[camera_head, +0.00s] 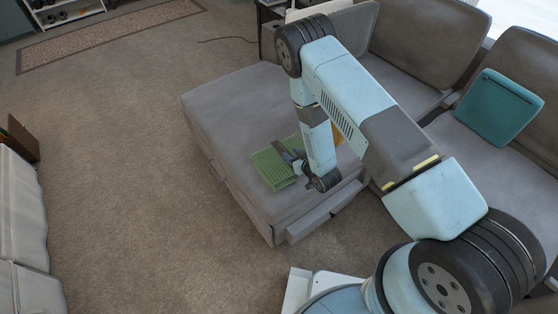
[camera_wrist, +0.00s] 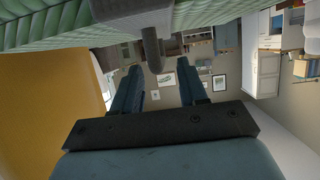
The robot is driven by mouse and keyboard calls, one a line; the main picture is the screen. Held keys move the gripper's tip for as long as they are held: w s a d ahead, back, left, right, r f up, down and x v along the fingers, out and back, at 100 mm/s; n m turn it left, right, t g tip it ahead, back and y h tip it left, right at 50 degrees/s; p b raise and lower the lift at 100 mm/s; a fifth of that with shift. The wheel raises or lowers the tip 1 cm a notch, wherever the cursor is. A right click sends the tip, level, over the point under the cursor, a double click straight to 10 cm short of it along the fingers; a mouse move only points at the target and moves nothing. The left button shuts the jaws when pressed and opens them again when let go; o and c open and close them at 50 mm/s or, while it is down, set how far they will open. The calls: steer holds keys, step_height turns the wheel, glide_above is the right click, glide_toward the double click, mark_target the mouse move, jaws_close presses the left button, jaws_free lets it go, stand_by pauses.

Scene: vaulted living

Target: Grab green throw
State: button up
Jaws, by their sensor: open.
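The green throw (camera_head: 268,170) lies folded flat on the grey chaise part of the sofa, near its front end. In the wrist view, a ribbed green surface that looks like the throw (camera_wrist: 215,10) runs along the top edge of the upside-down picture. My gripper (camera_head: 288,157) is low at the right side of the throw. I cannot tell whether a finger touches the throw. My arm hides part of the area to the throw's right.
The chaise (camera_head: 225,105) has free room behind the throw. A yellow thing (camera_head: 338,132) shows behind my forearm and looms at left in the wrist view (camera_wrist: 45,100). A teal cushion (camera_head: 499,107) rests on the sofa at right. Carpet (camera_head: 120,170) at left is clear.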

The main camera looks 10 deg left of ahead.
mark_target(287, 150)
steer(key=shift+x, duration=2.2)
steer(key=shift+c, duration=0.4)
jaws_close()
